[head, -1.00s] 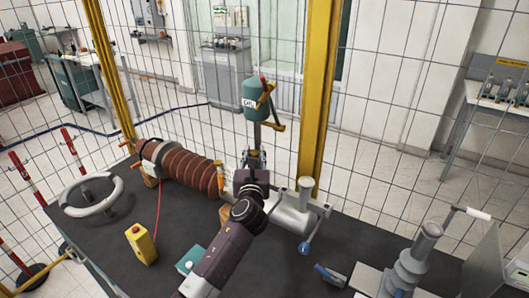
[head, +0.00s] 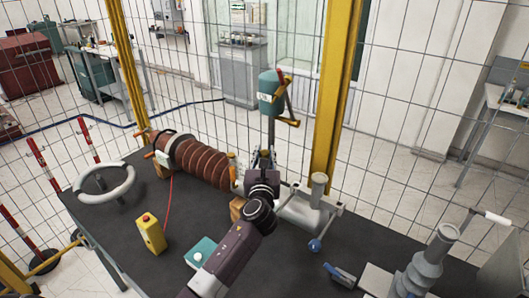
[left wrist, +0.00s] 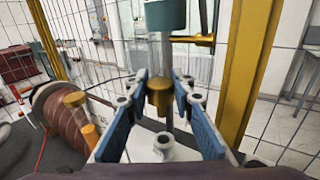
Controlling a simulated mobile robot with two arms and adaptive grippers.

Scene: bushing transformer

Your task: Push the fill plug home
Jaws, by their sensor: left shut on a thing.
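My left gripper (head: 263,158) reaches over the table from the front. In the left wrist view its two blue-padded fingers (left wrist: 160,88) close in on a brass-coloured piece, which I take to be the fill plug (left wrist: 159,97). A grey rod shows above and below it, and a grey ring-shaped collar (left wrist: 163,145) shows lower down between the fingers. Whether the plug touches a hole is hidden. The brown ribbed bushing (head: 203,163) lies to the left of the gripper. My right gripper is not in view.
A grey fitting (head: 305,212) stands close on the right. A handwheel (head: 103,185), a yellow box (head: 151,233) and a teal box (head: 201,252) are on the dark table. A yellow-posted mesh fence stands behind.

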